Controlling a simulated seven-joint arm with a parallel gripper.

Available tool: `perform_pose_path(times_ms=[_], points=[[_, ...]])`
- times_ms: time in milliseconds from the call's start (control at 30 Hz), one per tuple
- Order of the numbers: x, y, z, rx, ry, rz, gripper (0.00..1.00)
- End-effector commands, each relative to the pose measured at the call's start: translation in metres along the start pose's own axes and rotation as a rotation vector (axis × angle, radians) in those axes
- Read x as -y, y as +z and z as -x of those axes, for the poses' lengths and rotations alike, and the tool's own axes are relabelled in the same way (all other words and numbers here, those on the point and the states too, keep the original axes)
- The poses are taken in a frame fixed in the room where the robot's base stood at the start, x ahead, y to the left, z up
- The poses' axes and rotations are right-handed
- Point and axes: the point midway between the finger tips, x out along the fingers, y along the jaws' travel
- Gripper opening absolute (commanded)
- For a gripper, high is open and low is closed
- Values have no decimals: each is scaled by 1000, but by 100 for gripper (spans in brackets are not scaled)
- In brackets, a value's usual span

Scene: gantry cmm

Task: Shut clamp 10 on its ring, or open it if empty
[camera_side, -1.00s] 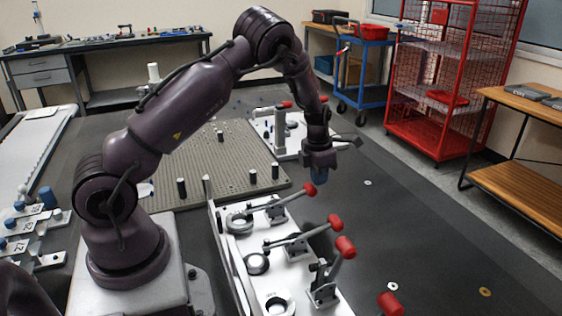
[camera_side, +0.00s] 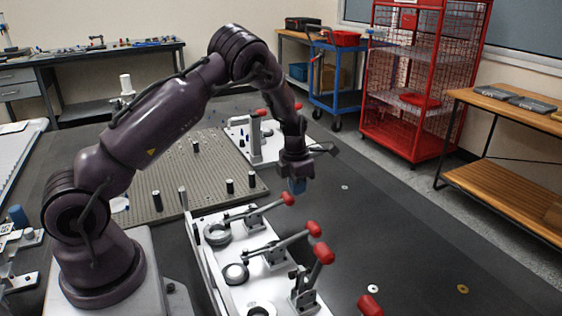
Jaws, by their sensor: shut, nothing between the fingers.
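A white fixture plate (camera_side: 203,268) carries a row of toggle clamps with red handle tips. No clamp number is readable, so I cannot tell which is clamp 10. The farthest clamp (camera_side: 252,215) has its arm low, reaching toward a grey ring (camera_side: 217,233). The middle clamp (camera_side: 278,249) also lies low, beside a round part (camera_side: 236,273). The nearer clamp (camera_side: 303,287) has its handle raised, and a ring (camera_side: 262,311) beside it is cut by the picture's lower edge. My gripper (camera_side: 297,187) points down, shut and empty, just above the farthest clamp's red tip (camera_side: 288,199). I cannot tell whether they touch.
A perforated plate (camera_side: 172,180) with several dark pegs lies behind the fixture. Another white fixture with red-tipped clamps (camera_side: 243,142) stands farther back. Another red tip (camera_side: 369,304) shows at the bottom edge. The dark tabletop (camera_side: 400,235) right of my gripper is mostly clear, with a few washers.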

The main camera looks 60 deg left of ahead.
Motion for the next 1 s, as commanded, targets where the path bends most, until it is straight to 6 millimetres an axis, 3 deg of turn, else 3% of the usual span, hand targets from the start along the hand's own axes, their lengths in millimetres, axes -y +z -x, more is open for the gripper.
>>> perform_pose_path(times_ms=[200, 433, 700, 1000], points=[[0, 13, 38, 10, 3, -3, 0], [0, 56, 58, 9, 4, -4, 0], [-1, 89, 76, 8, 4, -2, 0], [0, 100, 83, 7, 3, -51, 0]])
